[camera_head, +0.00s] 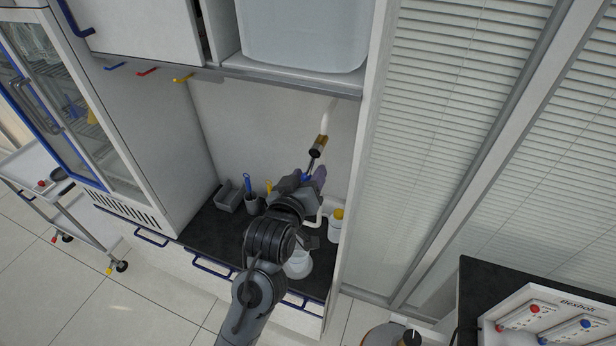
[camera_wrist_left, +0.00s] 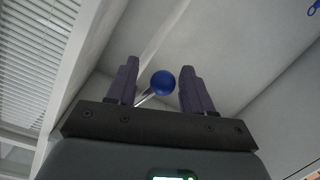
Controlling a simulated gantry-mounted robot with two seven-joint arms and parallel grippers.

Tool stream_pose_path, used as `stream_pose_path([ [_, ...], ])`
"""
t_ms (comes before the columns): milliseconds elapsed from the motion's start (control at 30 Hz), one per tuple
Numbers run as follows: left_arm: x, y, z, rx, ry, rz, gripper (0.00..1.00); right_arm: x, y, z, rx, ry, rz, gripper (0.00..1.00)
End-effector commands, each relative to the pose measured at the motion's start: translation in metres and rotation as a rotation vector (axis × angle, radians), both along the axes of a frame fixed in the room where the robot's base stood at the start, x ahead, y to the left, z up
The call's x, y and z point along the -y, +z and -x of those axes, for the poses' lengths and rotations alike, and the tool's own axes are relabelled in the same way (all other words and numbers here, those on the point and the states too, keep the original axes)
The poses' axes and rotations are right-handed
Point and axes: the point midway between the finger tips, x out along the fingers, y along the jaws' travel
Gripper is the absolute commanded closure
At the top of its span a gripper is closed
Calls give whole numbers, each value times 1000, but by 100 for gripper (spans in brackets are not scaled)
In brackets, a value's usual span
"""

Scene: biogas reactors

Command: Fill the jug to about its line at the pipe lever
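The pipe (camera_head: 324,118) comes down the back wall of the niche, with a brass-coloured fitting and a dark stem below it. My left gripper (camera_head: 311,177) is just below that stem. In the left wrist view the lever's blue ball knob (camera_wrist_left: 162,83) sits between the two purple fingers, with gaps on both sides. The left gripper (camera_wrist_left: 157,90) is open around it. A white vessel, likely the jug (camera_head: 298,265), stands on the dark counter, partly hidden by my left arm. Its line and any liquid inside cannot be made out. My right gripper is not in view.
A yellow-capped bottle (camera_head: 336,224) stands right of my arm. A grey tray (camera_head: 229,196) and a holder (camera_head: 252,203) with a blue-handled tool are at left. A shelf edge (camera_head: 290,83) with a large translucent tank (camera_head: 303,35) is above. A glass-doored cabinet (camera_head: 150,110) bounds the left.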

Motion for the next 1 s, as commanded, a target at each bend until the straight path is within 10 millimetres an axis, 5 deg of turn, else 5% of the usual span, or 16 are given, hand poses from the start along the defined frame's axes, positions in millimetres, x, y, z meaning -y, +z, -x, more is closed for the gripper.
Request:
stream_pose_path([
  [367, -1, -2, 8, -3, -2, -4, 49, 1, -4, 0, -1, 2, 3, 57],
  [1000, -26, 17, 95, -1, -1, -3, 49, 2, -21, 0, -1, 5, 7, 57],
])
